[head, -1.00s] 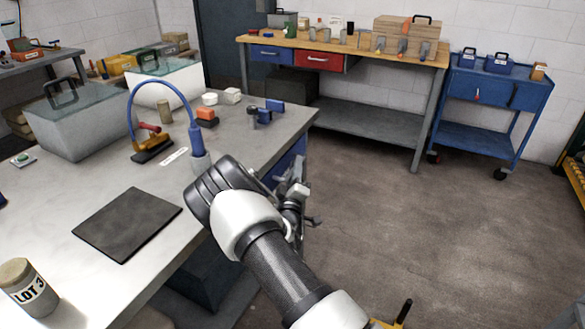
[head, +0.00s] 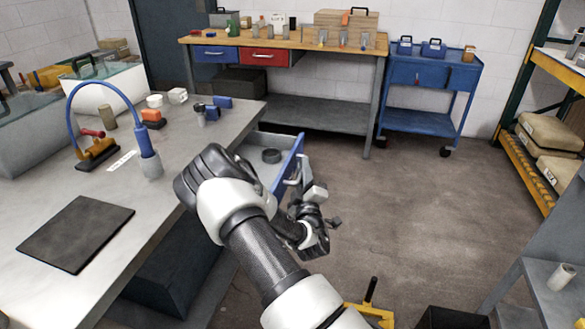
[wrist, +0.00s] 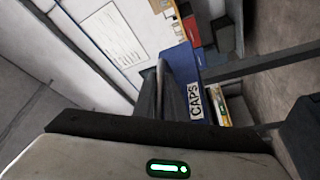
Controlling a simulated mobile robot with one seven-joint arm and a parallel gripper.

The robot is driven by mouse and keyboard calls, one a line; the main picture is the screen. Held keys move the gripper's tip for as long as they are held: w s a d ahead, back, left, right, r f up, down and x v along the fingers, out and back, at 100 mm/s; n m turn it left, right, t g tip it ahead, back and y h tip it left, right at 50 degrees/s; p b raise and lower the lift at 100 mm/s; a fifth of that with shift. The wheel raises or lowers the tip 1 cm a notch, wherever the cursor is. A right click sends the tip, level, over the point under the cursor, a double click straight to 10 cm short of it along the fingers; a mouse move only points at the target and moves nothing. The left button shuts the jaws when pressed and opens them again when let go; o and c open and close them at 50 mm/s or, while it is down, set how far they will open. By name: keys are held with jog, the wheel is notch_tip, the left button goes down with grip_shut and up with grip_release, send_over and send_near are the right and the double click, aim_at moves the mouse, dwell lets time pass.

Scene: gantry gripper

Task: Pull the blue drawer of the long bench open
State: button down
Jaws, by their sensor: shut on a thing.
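The blue drawer (head: 291,158) of the long grey-topped bench (head: 165,180) stands partly open towards the right. In the wrist view the drawer's blue front (wrist: 182,62) carries a white label reading CAPS. My gripper (head: 297,184) is at the outer face of the drawer front. Its dark fingers (wrist: 165,98) are shut on the drawer's bar handle (wrist: 160,74). My arm hides the near part of the drawer and the bench edge below it.
Clear floor (head: 400,220) lies right of the drawer. A wood-topped bench (head: 290,38) with a blue and a red drawer stands at the back, beside a blue cart (head: 430,75). A yellow-edged rack (head: 540,150) and a grey shelf unit (head: 530,275) stand at the right.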

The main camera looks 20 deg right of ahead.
jog(key=shift+s+d, duration=0.1)
dwell(0.3)
jog(key=c, duration=2.1)
grip_release()
jog(key=p+v, duration=0.1)
jog(key=v, duration=1.6)
jog(key=shift+s+f, duration=0.1)
jog(key=shift+s, duration=0.1)
